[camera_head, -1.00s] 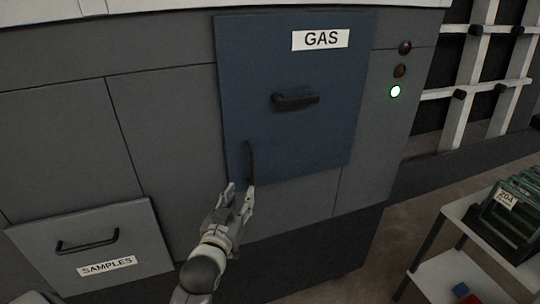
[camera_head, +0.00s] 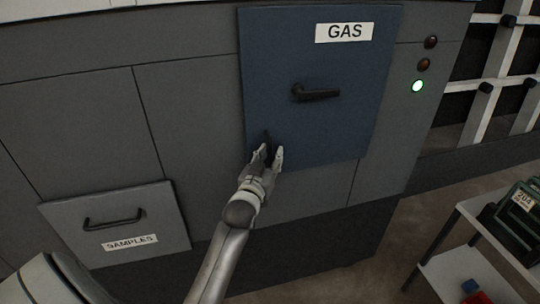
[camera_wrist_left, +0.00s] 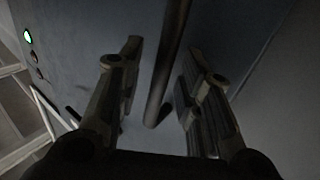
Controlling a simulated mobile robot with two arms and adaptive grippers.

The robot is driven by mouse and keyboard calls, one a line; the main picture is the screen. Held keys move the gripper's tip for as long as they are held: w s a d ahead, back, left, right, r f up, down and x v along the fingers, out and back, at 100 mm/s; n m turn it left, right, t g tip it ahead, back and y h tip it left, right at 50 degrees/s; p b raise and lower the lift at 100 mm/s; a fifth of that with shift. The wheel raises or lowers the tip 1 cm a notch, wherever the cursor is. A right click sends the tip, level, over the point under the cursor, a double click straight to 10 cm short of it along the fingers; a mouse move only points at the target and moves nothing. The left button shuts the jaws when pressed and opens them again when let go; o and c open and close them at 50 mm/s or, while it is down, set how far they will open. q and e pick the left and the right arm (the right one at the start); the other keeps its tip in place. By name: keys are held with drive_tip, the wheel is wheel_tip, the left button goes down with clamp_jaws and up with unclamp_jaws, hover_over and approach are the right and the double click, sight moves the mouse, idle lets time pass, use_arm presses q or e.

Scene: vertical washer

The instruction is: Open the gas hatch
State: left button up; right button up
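The gas hatch (camera_head: 285,50) is a blue panel labelled GAS on the grey machine, and it looks closed. A dark lever handle (camera_head: 316,94) lies about level in its middle. A dark upright bar handle (camera_head: 267,138) is at its lower left; the gripper partly hides it. My left gripper (camera_head: 267,158) is at this bar with its fingers apart. In the left wrist view the bar handle (camera_wrist_left: 168,65) runs between the two open fingers (camera_wrist_left: 157,90), with gaps on both sides. My right gripper is not in view.
A grey SAMPLES drawer (camera_head: 165,222) with a dark handle is at lower left. Indicator lights (camera_head: 418,86), the lowest lit green, are right of the hatch. A white shelf cart (camera_head: 455,262) with a green crate (camera_head: 517,222) stands at lower right. Floor shows between machine and cart.

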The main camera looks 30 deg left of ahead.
use_arm(q)
drive_tip(key=shift+c, duration=0.4)
clamp_jaws()
